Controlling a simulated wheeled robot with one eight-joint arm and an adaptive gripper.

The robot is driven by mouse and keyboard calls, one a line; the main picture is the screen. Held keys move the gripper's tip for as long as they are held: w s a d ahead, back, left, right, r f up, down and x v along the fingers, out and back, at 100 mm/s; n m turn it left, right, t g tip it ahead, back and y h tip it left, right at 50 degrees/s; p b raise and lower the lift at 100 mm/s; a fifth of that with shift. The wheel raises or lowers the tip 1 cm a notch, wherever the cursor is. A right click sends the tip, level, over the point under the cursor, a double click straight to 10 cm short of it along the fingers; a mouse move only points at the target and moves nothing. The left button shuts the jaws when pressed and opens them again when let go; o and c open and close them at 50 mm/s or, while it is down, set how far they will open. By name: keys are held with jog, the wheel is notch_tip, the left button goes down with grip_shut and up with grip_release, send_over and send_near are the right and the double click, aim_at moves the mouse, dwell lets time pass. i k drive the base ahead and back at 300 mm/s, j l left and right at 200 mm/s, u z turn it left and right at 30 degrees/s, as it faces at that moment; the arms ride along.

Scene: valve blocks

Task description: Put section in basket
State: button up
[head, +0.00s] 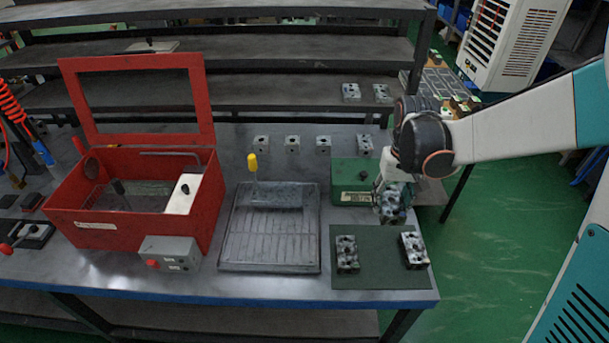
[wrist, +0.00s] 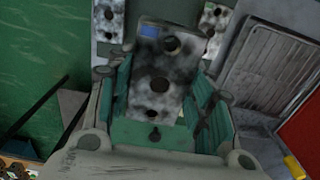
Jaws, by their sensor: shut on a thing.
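My gripper (head: 390,192) is shut on a section, a speckled grey metal block (head: 393,212) with dark round holes. In the wrist view the held section (wrist: 160,75) sits between the teal fingers of my gripper (wrist: 163,95). It appears just above the back edge of the dark green mat; the gap is hard to judge. The tray also shows at upper right in the wrist view (wrist: 262,70). It looks empty.
Two similar blocks stand on the mat (head: 380,275), one left (head: 347,254) and one right (head: 414,250). A red open-lidded washer (head: 130,238) with a grey control box (head: 168,253) is left. A green case (head: 352,172) and a row of small blocks (head: 293,144) are behind.

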aim_at(112, 207)
jog(key=j+u, duration=0.1)
jog(key=u, duration=0.6)
jog(key=j+u, duration=0.25)
jog(key=u, duration=0.15)
jog(key=i+j+u, duration=0.15)
jog(key=u, duration=0.3)
jog(key=i+j+u, duration=0.15)
jog(key=u, duration=0.25)
jog(key=i+j+u, duration=0.15)
jog(key=u, duration=0.25)
jog(key=i+j+u, duration=0.25)
jog(key=i+u, duration=0.3)
jog(key=i, duration=0.2)
jog(key=i+z, duration=0.3)
jog(key=z, duration=0.15)
jog(key=i+j+z, duration=0.2)
jog(key=z, duration=0.3)
jog(key=i+j+z, duration=0.3)
jog(key=z, duration=0.15)
jog(key=i+j+z, duration=0.15)
jog(key=j+z, duration=0.2)
jog(key=z, duration=0.15)
jog(key=i+j+z, duration=0.15)
jog(key=j+z, duration=0.3)
jog(key=i+l, duration=0.35)
jog(key=l, duration=0.15)
